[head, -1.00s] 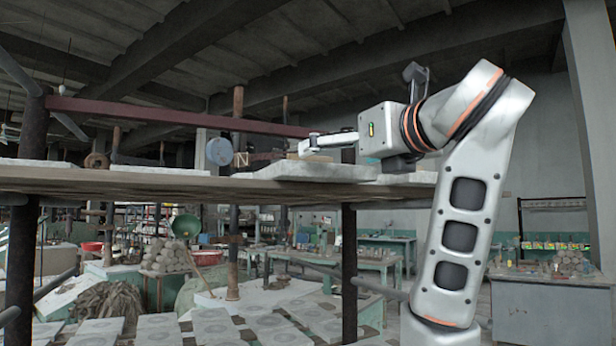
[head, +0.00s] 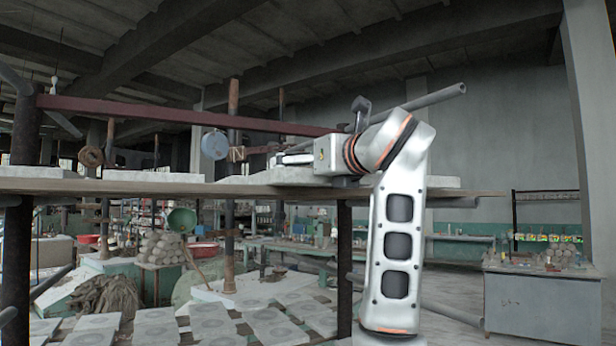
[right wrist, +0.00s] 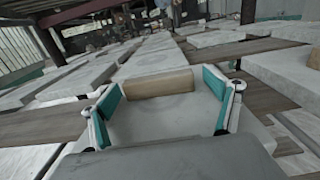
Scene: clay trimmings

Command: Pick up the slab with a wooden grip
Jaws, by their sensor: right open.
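The slab (right wrist: 165,112) is pale grey and flat, and its tan wooden grip (right wrist: 158,84) is a block standing on top. In the right wrist view my right gripper (right wrist: 165,100) is open, with one teal-padded finger on each side of the wooden grip. Gaps show between the grip and both pads, so it is not clamped. In the head view my right gripper (head: 292,159) reaches left, low over the shelf among pale slabs; the grip is hard to make out there. My left gripper is in neither view.
The raised wooden shelf (head: 120,187) carries several other grey slabs, with some close on the right (right wrist: 285,72) in the wrist view. More slabs lie below the shelf.

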